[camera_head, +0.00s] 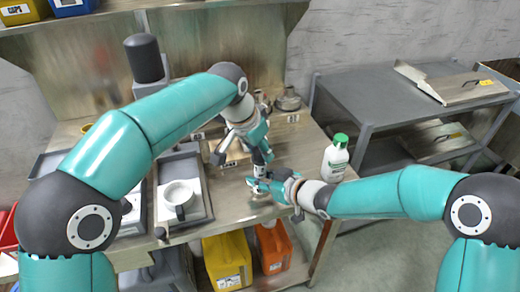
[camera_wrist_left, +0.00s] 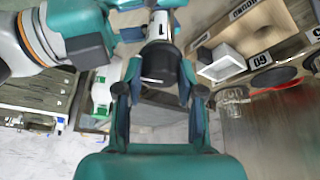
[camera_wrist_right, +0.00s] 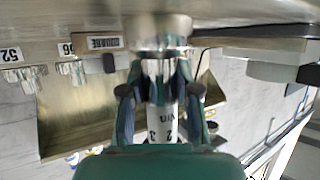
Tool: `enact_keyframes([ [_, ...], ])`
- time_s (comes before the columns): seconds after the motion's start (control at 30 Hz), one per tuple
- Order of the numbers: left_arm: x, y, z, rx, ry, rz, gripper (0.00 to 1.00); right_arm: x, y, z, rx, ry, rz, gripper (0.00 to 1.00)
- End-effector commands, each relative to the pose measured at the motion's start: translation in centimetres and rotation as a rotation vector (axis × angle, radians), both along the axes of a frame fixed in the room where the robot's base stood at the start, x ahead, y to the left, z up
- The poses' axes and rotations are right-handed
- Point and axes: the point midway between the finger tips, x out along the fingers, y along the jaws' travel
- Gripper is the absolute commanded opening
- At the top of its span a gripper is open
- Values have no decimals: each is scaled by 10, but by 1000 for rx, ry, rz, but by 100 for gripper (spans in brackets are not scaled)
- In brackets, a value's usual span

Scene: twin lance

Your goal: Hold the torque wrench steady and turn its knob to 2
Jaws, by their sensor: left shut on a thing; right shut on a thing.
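The torque wrench stands upright over the bench between my two grippers. Its white body (camera_wrist_right: 166,122) with dark digits, among them 2 and 3, shows in the right wrist view, with a silver part above it there. My right gripper (camera_wrist_right: 160,85) is shut on the wrench body from the right. My left gripper (camera_head: 262,155) is above and is shut on the black knob (camera_wrist_left: 159,66) at the wrench's top. The white body also shows beyond the knob in the left wrist view (camera_wrist_left: 158,27). Fingers hide part of the wrench, and I cannot tell which digit is set.
A white bottle (camera_head: 335,160) with a green cap stands right of my right gripper. A white mug (camera_head: 179,193) sits on a grey tray (camera_head: 203,210) at left. Yellow (camera_head: 228,262) and orange (camera_head: 273,250) bins are below the bench front. A grey cart (camera_head: 370,97) stands at right.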

Motion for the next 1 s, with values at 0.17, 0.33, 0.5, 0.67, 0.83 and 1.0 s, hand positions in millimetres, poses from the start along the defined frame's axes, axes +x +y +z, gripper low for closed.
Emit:
enact_keyframes([
  [0.17,2,4,0,3,-1,-123,3,1,-2,0,1,1,-5,0],
  [0.33,2,5,0,6,-2,-208,3,1,-2,0,1,1,-6,0],
  [0.5,3,5,0,6,-4,-254,3,1,-3,0,0,1,-6,0],
  [0.67,3,6,0,7,-5,-269,3,1,-3,0,0,1,-7,0],
  [0.83,3,6,0,7,-6,-270,3,1,-3,0,0,2,-7,0],
  [1.0,3,6,0,6,-6,-269,39,1,-3,0,1,2,-7,0],
])
